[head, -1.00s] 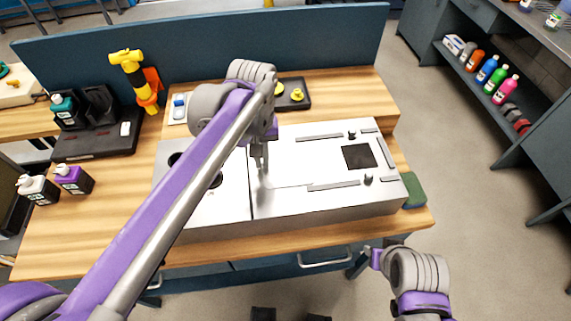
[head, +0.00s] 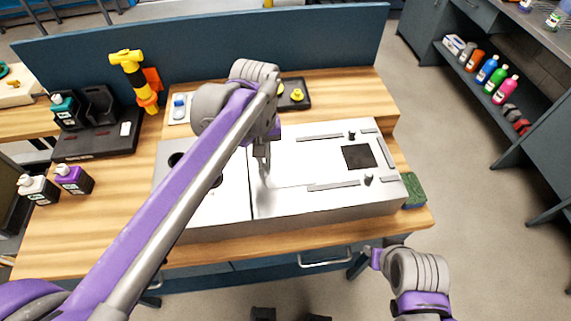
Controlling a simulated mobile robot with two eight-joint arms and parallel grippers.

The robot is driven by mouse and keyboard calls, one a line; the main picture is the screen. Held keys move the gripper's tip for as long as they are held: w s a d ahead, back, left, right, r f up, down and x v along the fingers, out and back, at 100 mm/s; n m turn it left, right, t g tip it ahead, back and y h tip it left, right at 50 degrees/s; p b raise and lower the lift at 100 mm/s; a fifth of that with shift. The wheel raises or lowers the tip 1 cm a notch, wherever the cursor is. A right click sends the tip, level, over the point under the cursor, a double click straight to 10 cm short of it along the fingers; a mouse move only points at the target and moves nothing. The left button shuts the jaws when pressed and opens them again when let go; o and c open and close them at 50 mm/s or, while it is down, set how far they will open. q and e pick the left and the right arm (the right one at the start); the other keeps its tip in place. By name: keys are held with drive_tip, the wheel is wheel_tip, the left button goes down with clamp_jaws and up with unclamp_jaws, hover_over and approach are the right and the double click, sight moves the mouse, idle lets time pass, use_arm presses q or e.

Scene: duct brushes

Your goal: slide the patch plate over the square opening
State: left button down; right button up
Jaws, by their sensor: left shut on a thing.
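The dark square opening (head: 357,157) is in the right part of the silver duct's top face (head: 310,205). Thin grey rails (head: 333,186) run along its near, far and right sides. The pale patch plate (head: 290,168) seems to lie flat on the duct left of the opening, apart from it; its outline is faint against the metal. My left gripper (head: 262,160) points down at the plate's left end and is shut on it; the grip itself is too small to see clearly. My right gripper (head: 370,250) is low, in front of the table, away from the duct; its jaws are unclear.
Two dark knobs (head: 368,179) stand beside the rails near the opening. A round-holed section of duct is at left, partly behind my arm. A dark tray (head: 294,95) with yellow pieces lies behind. A green sponge (head: 414,190) sits at the duct's right end.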

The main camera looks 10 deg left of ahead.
sight(312, 161)
use_arm(q)
drive_tip(key=shift+w+d, duration=0.2)
drive_tip(key=shift+d, duration=0.45)
drive_tip(key=shift+w+d, duration=0.15)
drive_tip(key=shift+d, duration=0.45)
drive_tip(key=shift+d, duration=0.1)
drive_tip(key=shift+w+d+p, duration=0.2)
drive_tip(key=shift+d, duration=0.45)
drive_tip(key=shift+w+d+p, duration=0.15)
drive_tip(key=shift+w+d, duration=0.05)
drive_tip(key=shift+d, duration=0.45)
drive_tip(key=shift+d, duration=0.15)
drive_tip(key=shift+w+d, duration=0.2)
drive_tip(key=shift+d, duration=0.45)
drive_tip(key=shift+w+d, duration=0.2)
drive_tip(key=shift+d, duration=0.45)
drive_tip(key=shift+d, duration=0.1)
drive_tip(key=shift+w+d+p, duration=0.2)
drive_tip(key=shift+w+d, duration=0.05)
drive_tip(key=shift+d, duration=0.45)
drive_tip(key=shift+w+d+p, duration=0.2)
drive_tip(key=shift+d, duration=0.45)
drive_tip(key=shift+d, duration=0.1)
